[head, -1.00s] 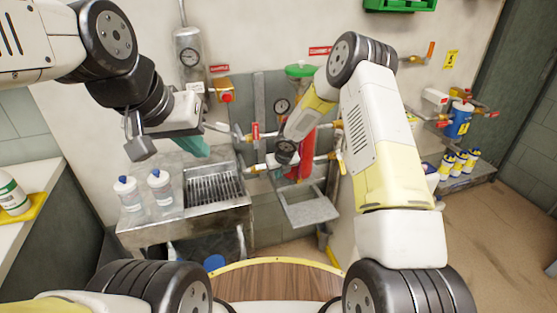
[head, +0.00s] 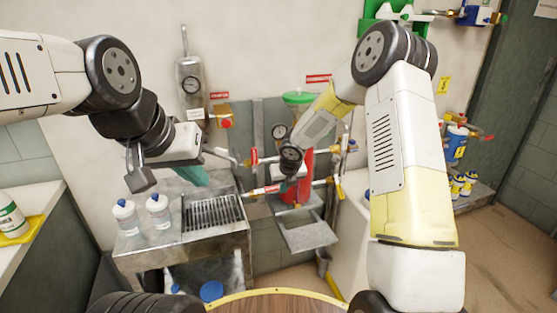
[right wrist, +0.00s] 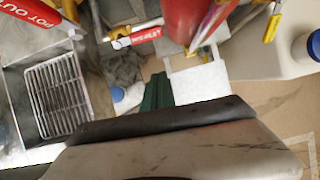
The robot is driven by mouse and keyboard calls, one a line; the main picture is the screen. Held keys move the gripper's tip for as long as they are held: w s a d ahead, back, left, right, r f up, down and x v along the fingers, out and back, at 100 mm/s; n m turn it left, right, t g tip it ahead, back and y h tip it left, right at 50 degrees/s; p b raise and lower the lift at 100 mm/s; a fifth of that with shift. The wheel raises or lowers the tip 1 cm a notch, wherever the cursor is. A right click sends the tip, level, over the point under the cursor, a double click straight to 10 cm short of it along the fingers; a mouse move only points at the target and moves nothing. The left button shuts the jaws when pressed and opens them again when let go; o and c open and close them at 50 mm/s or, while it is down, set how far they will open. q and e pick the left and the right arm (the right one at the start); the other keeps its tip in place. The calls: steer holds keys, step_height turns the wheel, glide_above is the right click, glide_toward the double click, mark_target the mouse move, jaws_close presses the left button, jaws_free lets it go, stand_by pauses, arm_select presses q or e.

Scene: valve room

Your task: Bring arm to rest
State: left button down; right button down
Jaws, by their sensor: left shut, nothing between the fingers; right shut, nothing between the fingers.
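My left arm comes in from the upper left. My left gripper (head: 174,165) hangs in front of the wall above the drain sink, shut and empty; its fingertips are hard to make out. My right arm arches up from the lower right and bends down at the elbow. My right gripper (head: 287,172) is at its end, shut and empty, in front of the red cylinder (head: 297,192) and pipes; the wrist mostly hides its fingers. In the right wrist view a pale link with a dark edge fills the bottom, and no fingertips show.
The steel sink (head: 240,228) with its grate stands under my left gripper, with two bottles (head: 159,211) on it. A teal cloth (head: 194,178) shows just below that gripper. A grey tray (head: 310,236) sits below the cylinder. Pipes with valves (head: 340,185) run close to my right gripper.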

steer(key=s+d+r+m+h, duration=0.1)
steer(key=s+d+r+m, duration=0.5)
steer(key=r+m, duration=0.35)
steer(key=s+d+r+m+h, duration=0.1)
steer(key=s+d+r+m, duration=0.45)
steer(key=r+m, duration=0.45)
steer(key=s+r+m+y, duration=0.1)
steer(key=s+r+m, duration=0.1)
steer(key=s+m, duration=0.4)
steer(key=s+r+m+y, duration=0.1)
steer(key=s+r+m, duration=0.2)
steer(key=s+m, duration=0.3)
steer(key=s+r+m+t+y, duration=0.1)
steer(key=s+r+m, duration=0.2)
steer(key=s+m, duration=0.4)
steer(key=s, duration=0.4)
steer(key=shift+r, duration=0.25)
steer(key=c, duration=2.2)
jaws_free()
